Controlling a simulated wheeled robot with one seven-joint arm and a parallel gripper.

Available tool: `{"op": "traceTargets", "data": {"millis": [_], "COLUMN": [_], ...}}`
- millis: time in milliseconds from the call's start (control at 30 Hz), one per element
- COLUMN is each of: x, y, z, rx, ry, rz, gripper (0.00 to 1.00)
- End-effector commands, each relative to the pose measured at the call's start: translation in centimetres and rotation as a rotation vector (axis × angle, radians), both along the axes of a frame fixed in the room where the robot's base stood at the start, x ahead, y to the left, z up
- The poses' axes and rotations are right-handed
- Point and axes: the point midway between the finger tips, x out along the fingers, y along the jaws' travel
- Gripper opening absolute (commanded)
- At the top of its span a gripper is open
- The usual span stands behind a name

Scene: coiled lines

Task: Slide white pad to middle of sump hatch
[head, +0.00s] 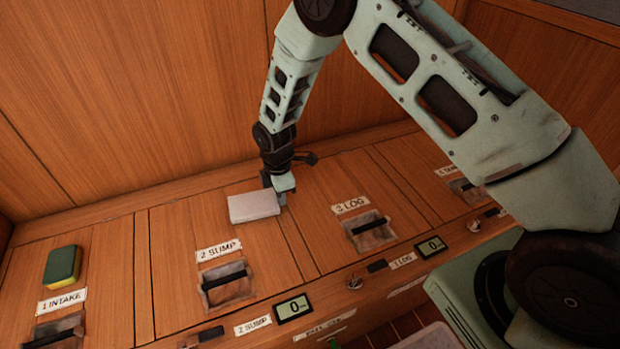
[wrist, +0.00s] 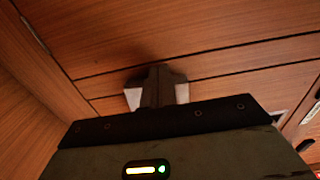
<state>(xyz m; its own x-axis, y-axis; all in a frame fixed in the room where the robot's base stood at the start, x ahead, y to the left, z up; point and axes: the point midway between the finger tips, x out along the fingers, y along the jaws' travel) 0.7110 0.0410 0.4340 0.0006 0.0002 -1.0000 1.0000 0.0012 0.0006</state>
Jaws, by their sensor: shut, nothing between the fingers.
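The white pad (head: 254,206) lies flat at the back right of the sump hatch (head: 180,240), its right end close to the seam on the 3 LOG side. The hatch has a 2 SUMP label and a recessed black handle near its front. My gripper (head: 281,198) is shut and empty, pointing down at the pad's right end. It looks to be touching or almost touching that end; I cannot tell which. In the wrist view the shut fingers (wrist: 157,88) hide most of the pad, and white parts (wrist: 182,93) show on both sides of them.
A green and yellow sponge (head: 62,266) lies on the 1 INTAKE hatch at the left. The 3 LOG handle recess (head: 369,232) is at the right. Wooden walls rise behind and at the left. The sump hatch's wood left of the pad is clear.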

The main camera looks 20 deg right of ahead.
Motion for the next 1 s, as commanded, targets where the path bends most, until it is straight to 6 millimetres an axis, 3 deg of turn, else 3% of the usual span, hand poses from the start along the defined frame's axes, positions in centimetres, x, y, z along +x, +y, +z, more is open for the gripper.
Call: {"op": "traceTargets", "data": {"millis": [33,200,400,567,1000], "x": [-0.1,0.0,0.0,-0.1,-0.1], "y": [1.8,6.7,10.6,11.4,11.0], "z": [0.3,0.1,0.0,-0.1,0.0], "rx": [0.000,0.001,0.000,0.000,-0.001], "ry": [0.001,0.000,0.000,0.001,0.001], "rz": [0.007,0.006,0.002,0.000,-0.001], "gripper": [0.00,0.00,0.00,0.00,0.00]}}
